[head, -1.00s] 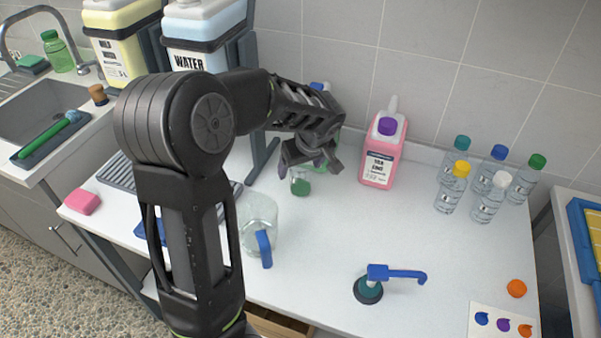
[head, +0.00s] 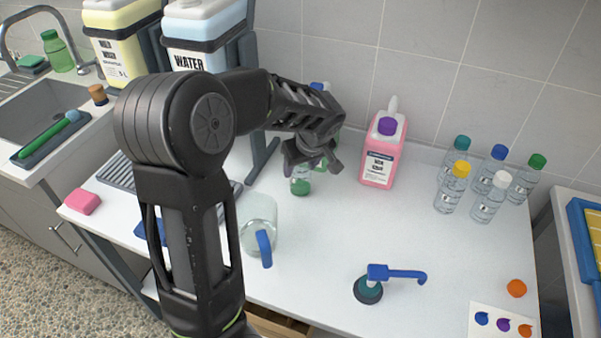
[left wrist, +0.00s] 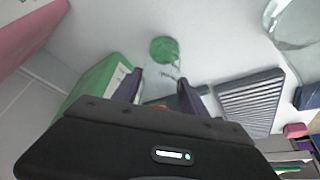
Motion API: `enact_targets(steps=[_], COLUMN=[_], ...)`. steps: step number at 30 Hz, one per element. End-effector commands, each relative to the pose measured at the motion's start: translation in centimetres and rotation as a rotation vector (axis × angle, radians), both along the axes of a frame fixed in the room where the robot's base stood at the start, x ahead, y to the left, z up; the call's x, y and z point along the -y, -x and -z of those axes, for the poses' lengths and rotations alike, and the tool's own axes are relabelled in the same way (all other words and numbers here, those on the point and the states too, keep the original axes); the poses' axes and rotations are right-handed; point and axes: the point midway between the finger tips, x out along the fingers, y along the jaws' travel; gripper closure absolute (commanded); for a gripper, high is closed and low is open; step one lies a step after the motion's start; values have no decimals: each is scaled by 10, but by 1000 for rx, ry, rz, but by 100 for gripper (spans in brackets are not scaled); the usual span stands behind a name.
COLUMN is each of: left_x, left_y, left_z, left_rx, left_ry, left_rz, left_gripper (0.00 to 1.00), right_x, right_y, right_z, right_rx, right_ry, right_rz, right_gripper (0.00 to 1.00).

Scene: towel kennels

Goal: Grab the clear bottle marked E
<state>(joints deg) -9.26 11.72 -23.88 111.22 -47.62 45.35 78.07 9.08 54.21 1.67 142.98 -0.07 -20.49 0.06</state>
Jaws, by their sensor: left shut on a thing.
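No letter on this bottle can be read. Several clear bottles (head: 451,188) with coloured caps and white labels stand apart at the right. Their marks are too small to read. My right gripper is not in view.
A pink jug (head: 378,165) stands close right of my left gripper. A clear pitcher (head: 258,218) with a blue handle is in front, left of the bottle. A green container (left wrist: 98,85) is near the fingers.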

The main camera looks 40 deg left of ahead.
Motion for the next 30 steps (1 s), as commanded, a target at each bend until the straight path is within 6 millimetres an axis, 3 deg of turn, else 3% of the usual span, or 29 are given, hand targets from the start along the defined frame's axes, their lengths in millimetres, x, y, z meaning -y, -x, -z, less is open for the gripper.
enact_targets(steps=[17,23,30], left_x=[10,36,81], left_y=[4,17,41], left_z=[-11,-27,-53], left_rx=[3,4,4], left_ry=[0,2,1], left_rz=[2,4,4], left_gripper=[90,90,90], right_x=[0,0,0], right_y=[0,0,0], right_z=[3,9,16], right_rx=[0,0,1], right_ry=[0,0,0], right_rz=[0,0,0], right_gripper=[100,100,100])
